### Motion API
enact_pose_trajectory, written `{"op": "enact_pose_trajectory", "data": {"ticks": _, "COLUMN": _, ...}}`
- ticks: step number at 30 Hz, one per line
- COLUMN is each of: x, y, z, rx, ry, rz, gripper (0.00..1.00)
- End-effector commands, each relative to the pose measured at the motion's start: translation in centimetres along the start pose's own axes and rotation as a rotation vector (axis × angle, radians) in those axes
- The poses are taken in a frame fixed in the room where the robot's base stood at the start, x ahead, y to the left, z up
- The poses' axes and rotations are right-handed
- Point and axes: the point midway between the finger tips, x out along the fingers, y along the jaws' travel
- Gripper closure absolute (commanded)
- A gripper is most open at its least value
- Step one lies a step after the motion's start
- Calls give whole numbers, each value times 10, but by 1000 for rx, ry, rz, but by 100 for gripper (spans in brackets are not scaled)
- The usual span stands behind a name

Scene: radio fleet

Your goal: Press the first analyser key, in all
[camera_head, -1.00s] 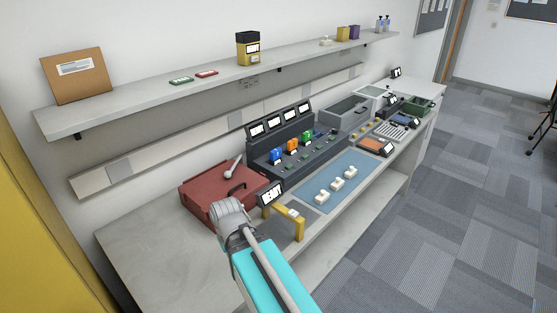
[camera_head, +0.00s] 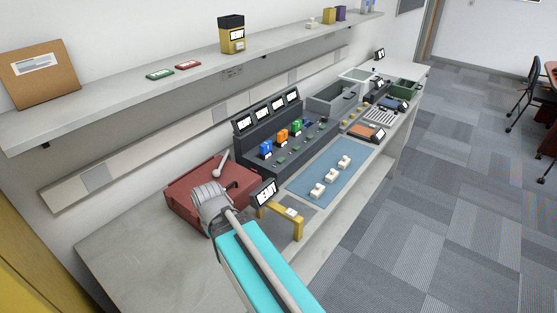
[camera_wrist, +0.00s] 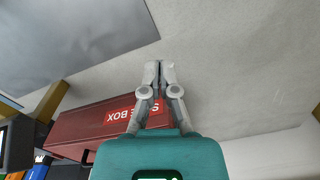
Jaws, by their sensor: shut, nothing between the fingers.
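A small dark screen (camera_head: 266,192) with bright lettering stands at a yellow bracket (camera_head: 280,211) on the bench, right of my arm. A small white piece (camera_head: 291,212) sits by the bracket. A grey panel with light keys (camera_head: 381,117) lies farther along the bench, near an orange-topped unit (camera_head: 367,132). I cannot tell which of these is the analyser or which key is first. My gripper (camera_wrist: 159,64) is shut and empty in the wrist view, with a red box (camera_wrist: 92,127) below left of its fingers.
The red box (camera_head: 190,180) shows behind my arm. A dark rack (camera_head: 270,140) holds blue, orange and green units. A blue mat (camera_head: 318,171) carries white pieces. A shelf (camera_head: 120,98) runs above the bench. Grey floor is open at the right.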

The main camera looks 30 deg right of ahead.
Motion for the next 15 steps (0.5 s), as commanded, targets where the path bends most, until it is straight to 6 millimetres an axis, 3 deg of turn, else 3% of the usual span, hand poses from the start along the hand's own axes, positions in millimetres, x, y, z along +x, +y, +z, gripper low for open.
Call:
{"op": "enact_pose_trajectory", "data": {"ticks": 10, "x": -3, "y": 10, "z": -13, "rx": 15, "ry": 20, "rz": 18, "gripper": 100}}
{"op": "enact_pose_trajectory", "data": {"ticks": 13, "x": -7, "y": 24, "z": -29, "rx": 35, "ry": 48, "rz": 45, "gripper": 100}}
{"op": "enact_pose_trajectory", "data": {"ticks": 15, "x": -12, "y": 44, "z": -44, "rx": 57, "ry": 73, "rz": 72, "gripper": 100}}
